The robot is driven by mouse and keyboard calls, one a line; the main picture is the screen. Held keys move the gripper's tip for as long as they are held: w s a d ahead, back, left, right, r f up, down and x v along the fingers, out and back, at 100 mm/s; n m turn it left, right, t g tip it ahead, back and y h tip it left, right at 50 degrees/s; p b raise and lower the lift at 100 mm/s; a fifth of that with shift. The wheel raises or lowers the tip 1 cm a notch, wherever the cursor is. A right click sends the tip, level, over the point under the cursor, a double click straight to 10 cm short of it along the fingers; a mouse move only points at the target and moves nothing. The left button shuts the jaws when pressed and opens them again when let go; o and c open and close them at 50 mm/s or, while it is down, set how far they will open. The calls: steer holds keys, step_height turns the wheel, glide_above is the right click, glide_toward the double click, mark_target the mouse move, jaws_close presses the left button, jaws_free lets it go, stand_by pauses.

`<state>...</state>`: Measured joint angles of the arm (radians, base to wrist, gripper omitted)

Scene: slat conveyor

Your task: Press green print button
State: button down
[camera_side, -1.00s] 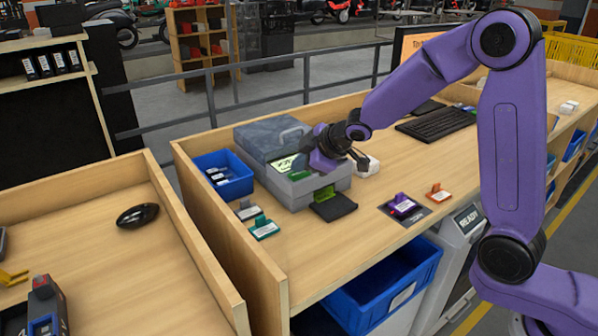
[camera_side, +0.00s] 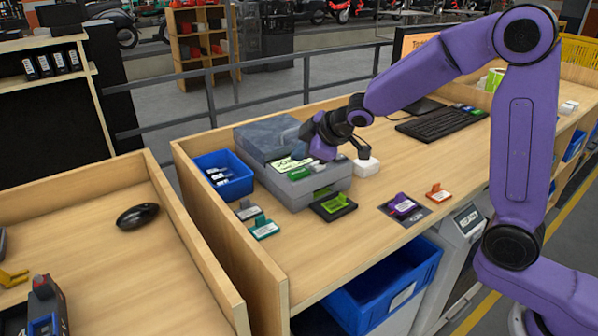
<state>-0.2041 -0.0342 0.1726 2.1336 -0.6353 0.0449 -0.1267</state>
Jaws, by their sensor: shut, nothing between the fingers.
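A grey printer-like box (camera_side: 308,186) with a raised grey cover sits on the wooden bench, left of centre. A black tray with a bright green piece (camera_side: 338,203) lies against the box's front. I cannot tell which green part is the print button; it may be hidden by my gripper. My gripper (camera_side: 363,151) is shut and empty, over the right side of the box. Its tip is close to a small white object (camera_side: 367,166); I cannot tell whether they touch.
A blue bin (camera_side: 232,188) stands left of the box. Small tagged holders, one purple (camera_side: 403,205), one orange (camera_side: 438,194), one teal (camera_side: 264,228), lie along the front. A black keyboard (camera_side: 438,123) is behind right. Bare bench lies at front centre.

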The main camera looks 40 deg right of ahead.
mark_target(302, 174)
steer(key=shift+r, duration=1.95)
steer(key=shift+s, duration=0.1)
steer(key=s+d+f+g, duration=0.2)
steer(key=s+g, duration=0.1)
steer(key=s, duration=1)
steer(key=s+d+f+g+h, duration=0.1)
steer(key=s+d+f+g, duration=0.1)
steer(key=s, duration=1.1)
steer(key=s+d+f+n+g, duration=0.1)
steer(key=s+d+f+g, duration=0.2)
steer(key=s, duration=1)
steer(key=shift+g, duration=0.4)
